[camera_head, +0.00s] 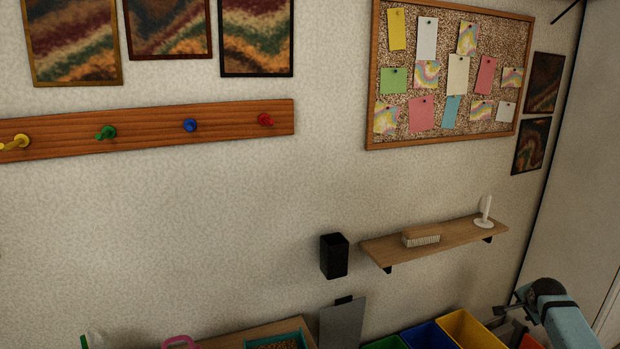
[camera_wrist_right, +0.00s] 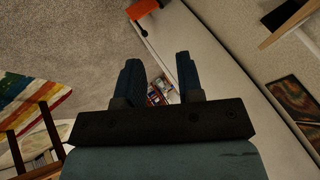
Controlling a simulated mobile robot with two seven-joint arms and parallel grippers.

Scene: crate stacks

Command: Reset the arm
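My right gripper (camera_head: 508,308) shows at the lower right of the head view, on a light blue arm link, in front of the wall. In the right wrist view its two dark fingers (camera_wrist_right: 160,68) stand apart with nothing held between them. My left gripper and left arm do not show in either view.
A wooden shelf (camera_head: 440,241) with a brush (camera_head: 421,239) and a white upright item (camera_head: 484,213) is left of and above my right gripper. A yellow bin (camera_head: 468,331) and a blue bin (camera_head: 430,337) stand below. A peg rail (camera_head: 150,130) and a corkboard (camera_head: 446,73) hang on the wall.

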